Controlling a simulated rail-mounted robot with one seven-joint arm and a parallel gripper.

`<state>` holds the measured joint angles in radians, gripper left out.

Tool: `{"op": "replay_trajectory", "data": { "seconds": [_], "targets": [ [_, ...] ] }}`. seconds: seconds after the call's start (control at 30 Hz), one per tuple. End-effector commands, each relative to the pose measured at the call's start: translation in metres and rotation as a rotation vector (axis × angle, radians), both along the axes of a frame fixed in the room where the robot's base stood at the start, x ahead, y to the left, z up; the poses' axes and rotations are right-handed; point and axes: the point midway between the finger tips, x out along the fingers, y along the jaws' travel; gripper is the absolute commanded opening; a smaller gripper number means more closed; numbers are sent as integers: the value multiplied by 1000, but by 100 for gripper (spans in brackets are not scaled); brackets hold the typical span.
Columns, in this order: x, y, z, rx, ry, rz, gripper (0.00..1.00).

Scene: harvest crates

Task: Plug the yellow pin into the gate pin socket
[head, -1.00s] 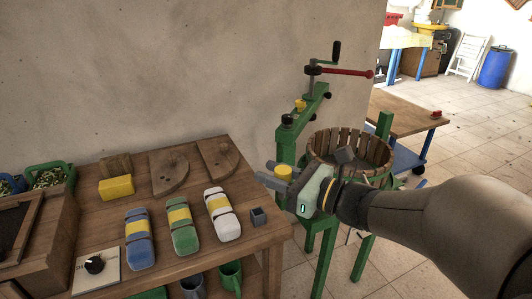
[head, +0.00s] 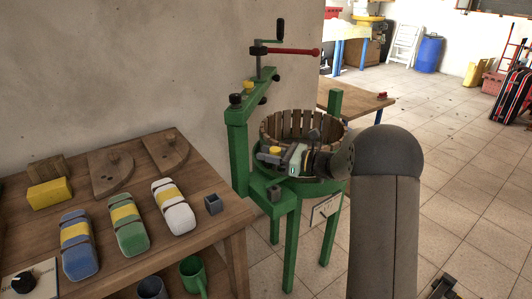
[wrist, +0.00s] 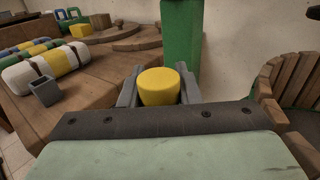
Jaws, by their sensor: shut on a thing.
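My gripper (head: 270,156) is shut on the yellow pin (head: 275,150), at the left front of the press's slatted basket. In the wrist view the pin (wrist: 160,87) stands between the two grey fingers (wrist: 160,95), round yellow head up; its lower end is hidden. A small grey open-topped block (head: 273,193) sits on the green press frame, below the gripper and apart from it. A similar grey block (head: 213,204) stands on the wooden table; it also shows in the wrist view (wrist: 45,91). No label shows which one is the gate pin socket.
The green press (head: 237,150) has a slatted wooden basket (head: 268,131) and a red-handled crank (head: 290,51). The wooden table (head: 150,255) at left holds blue, green and white strapped bundles, a yellow block (head: 49,193) and wooden boards.

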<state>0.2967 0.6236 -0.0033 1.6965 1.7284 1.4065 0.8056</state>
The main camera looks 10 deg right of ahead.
Motion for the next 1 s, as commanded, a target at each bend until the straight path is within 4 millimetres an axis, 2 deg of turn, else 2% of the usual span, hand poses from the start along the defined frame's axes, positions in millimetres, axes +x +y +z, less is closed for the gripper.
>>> {"op": "replay_trajectory", "data": {
  "seconds": [0.4, 1.0],
  "targets": [
    [-1, -1, 2, 2, 1, -2, 7],
    [-1, 0, -51, 1, 2, -1, 7]
  ]
}}
